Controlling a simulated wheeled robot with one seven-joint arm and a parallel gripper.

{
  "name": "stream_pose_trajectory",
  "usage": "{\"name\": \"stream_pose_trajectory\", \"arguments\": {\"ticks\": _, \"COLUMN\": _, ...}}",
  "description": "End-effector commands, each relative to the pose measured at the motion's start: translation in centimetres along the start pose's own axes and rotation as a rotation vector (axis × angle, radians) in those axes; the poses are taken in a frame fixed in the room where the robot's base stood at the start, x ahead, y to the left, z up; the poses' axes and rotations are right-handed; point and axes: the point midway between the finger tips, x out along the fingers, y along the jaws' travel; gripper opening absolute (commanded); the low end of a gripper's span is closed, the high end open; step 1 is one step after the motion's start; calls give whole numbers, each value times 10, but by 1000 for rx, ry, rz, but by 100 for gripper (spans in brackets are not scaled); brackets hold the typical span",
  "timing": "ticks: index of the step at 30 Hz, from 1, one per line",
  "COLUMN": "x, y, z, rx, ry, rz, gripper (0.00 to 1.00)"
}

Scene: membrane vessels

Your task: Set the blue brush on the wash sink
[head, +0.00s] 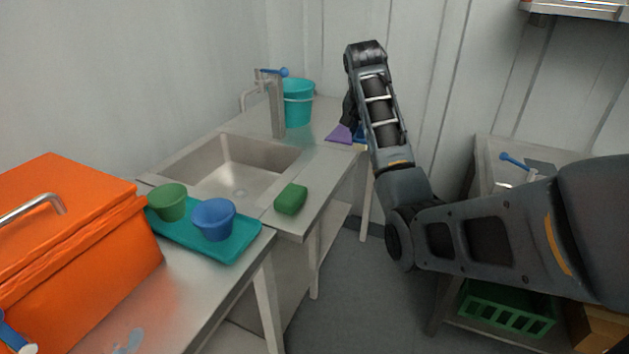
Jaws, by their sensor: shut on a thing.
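The wash sink (190,165) is a steel counter with a sunken basin, at the centre left of the head view. My gripper (351,128) is at the sink's far right end, largely hidden behind my own arm. It is shut on a blue thing, which looks like the blue brush (360,134); only a small blue part shows beside the arm. I cannot tell whether the brush touches the counter. A purple piece (339,134) lies at the counter's right edge, just left of my gripper.
A tap (277,105) and a teal bucket (298,103) stand behind the basin. A green sponge (291,199) lies at its front right. A teal tray (232,251) holds green and blue cups beside an orange box (70,250). A blue-handled item (514,161) is on the right table.

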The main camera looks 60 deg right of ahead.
Motion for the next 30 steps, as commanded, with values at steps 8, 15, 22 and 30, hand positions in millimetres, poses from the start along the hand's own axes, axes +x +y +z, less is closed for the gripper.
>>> {"name": "stream_pose_trajectory", "arguments": {"ticks": 8, "x": 16, "y": -17, "z": 9, "rx": 27, "ry": -1, "rz": 14, "gripper": 13}}
{"name": "stream_pose_trajectory", "arguments": {"ticks": 15, "x": 41, "y": -67, "z": 28, "rx": 26, "ry": -1, "rz": 14, "gripper": 13}}
{"name": "stream_pose_trajectory", "arguments": {"ticks": 22, "x": 58, "y": -100, "z": 41, "rx": 29, "ry": 1, "rz": 13, "gripper": 13}}
{"name": "stream_pose_trajectory", "arguments": {"ticks": 30, "x": 78, "y": -106, "z": 51, "rx": 30, "ry": -1, "rz": 14, "gripper": 13}}
